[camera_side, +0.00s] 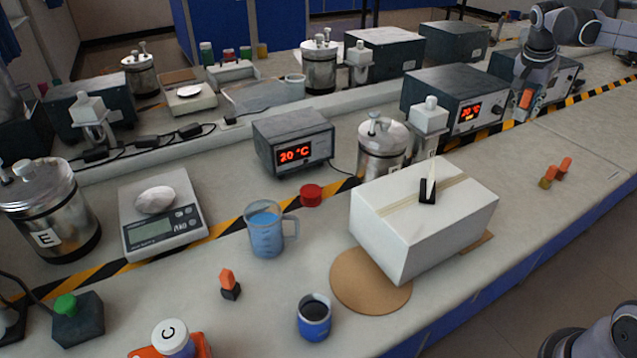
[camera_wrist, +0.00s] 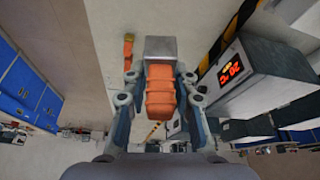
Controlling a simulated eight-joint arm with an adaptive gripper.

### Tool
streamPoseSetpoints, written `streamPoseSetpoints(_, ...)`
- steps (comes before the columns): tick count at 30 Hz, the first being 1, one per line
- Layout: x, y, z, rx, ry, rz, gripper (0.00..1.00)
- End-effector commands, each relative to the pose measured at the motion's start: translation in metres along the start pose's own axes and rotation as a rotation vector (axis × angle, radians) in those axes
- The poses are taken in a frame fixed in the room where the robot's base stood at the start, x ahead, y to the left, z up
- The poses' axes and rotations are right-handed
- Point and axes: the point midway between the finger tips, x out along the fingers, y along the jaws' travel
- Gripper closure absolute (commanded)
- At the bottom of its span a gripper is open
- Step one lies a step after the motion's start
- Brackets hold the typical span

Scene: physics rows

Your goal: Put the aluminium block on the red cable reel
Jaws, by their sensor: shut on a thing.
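My gripper (camera_side: 526,108) is at the upper right of the side view, raised beside the grey instrument box. In the wrist view my gripper (camera_wrist: 160,88) is shut on the ribbed orange grip of a block with a plain grey metal end, which looks like the aluminium block (camera_wrist: 160,47). In the side view only the orange part of the held block (camera_side: 526,98) shows clearly. The red cable reel (camera_side: 312,194) appears as a small, low red round thing on the bench, behind the blue-filled jug and well left of my gripper. It is not visible in the wrist view.
A white carton (camera_side: 425,222) and a metal canister (camera_side: 382,145) stand between my gripper and the reel. The jug (camera_side: 266,230) and a 20 °C box (camera_side: 293,142) are near the reel. Orange-topped pieces (camera_side: 555,173) lie at right; another (camera_side: 229,284) stands front left.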

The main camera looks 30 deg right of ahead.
Motion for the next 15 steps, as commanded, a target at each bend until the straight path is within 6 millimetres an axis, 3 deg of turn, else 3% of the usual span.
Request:
streamPoseSetpoints(8,-0.024,-0.103,0.050,-0.290,-0.010,-0.115,1.00)
streamPoseSetpoints(15,-0.052,-0.189,0.118,-0.562,-0.014,-0.223,1.00)
